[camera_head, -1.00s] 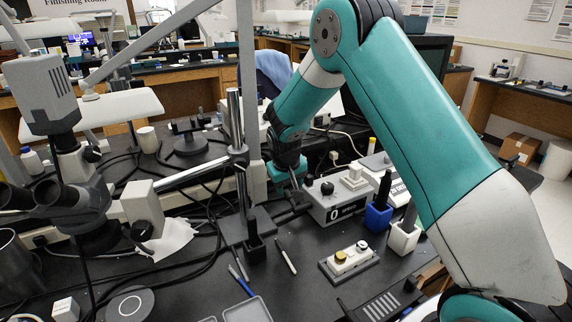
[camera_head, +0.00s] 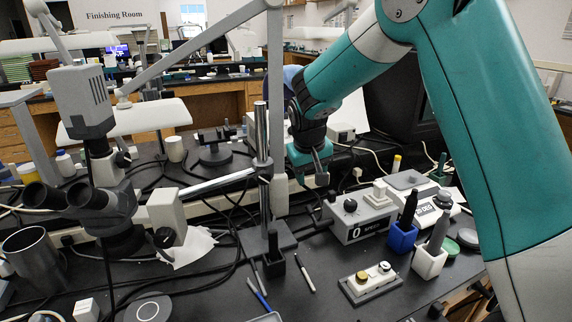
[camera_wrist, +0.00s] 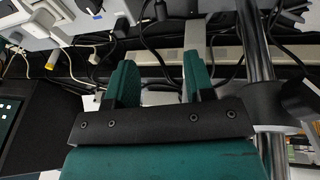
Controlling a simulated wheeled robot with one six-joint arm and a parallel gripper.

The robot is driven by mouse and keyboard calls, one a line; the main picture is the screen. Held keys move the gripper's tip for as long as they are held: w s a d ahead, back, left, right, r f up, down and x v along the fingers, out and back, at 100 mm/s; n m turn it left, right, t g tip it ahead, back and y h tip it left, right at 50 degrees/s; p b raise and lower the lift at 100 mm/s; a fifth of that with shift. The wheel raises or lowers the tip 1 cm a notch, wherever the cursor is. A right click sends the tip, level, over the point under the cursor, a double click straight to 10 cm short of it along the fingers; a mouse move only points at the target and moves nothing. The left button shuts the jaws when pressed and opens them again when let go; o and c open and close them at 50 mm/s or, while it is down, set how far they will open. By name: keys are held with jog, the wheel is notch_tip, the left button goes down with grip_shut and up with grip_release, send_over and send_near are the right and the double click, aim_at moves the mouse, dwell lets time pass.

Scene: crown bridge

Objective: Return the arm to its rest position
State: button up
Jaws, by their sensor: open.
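My gripper (camera_head: 318,176) hangs from my teal and grey arm near the middle of the head view. It is above the bench, behind and a little above the grey control box. In the wrist view my gripper (camera_wrist: 157,82) shows two teal fingers spread apart, with nothing between them. Cables and a pale strip show beyond the fingers.
A metal stand post (camera_head: 262,150) rises just left of my gripper. A control box marked "0 SPEED" (camera_head: 358,220), a blue holder (camera_head: 402,237), a white holder (camera_head: 429,262) and a small block with two knobs (camera_head: 370,284) stand below right. A microscope (camera_head: 90,150) is at left.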

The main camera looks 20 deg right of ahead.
jog(key=s+a+r+n+g+y, duration=0.1)
jog(key=s+a, duration=0.4)
jog(key=s, duration=0.6)
jog(key=s+a+r+n+g+y+p, duration=0.1)
jog(key=s+a+r+n+y, duration=0.2)
jog(key=s+a+r, duration=0.3)
jog(key=s+a+r+n+y+p, duration=0.1)
jog(key=s+a+r+n+y, duration=0.1)
jog(key=s, duration=1.3)
jog(key=a+r+n, duration=0.1)
jog(key=a+r, duration=0.1)
jog(key=a, duration=0.1)
jog(key=shift+s+a+n+g+y, duration=0.2)
jog(key=shift+s+n+g+y, duration=0.1)
jog(key=shift+n+g, duration=0.1)
jog(key=shift+c, duration=0.5)
jog(key=shift+d, duration=0.1)
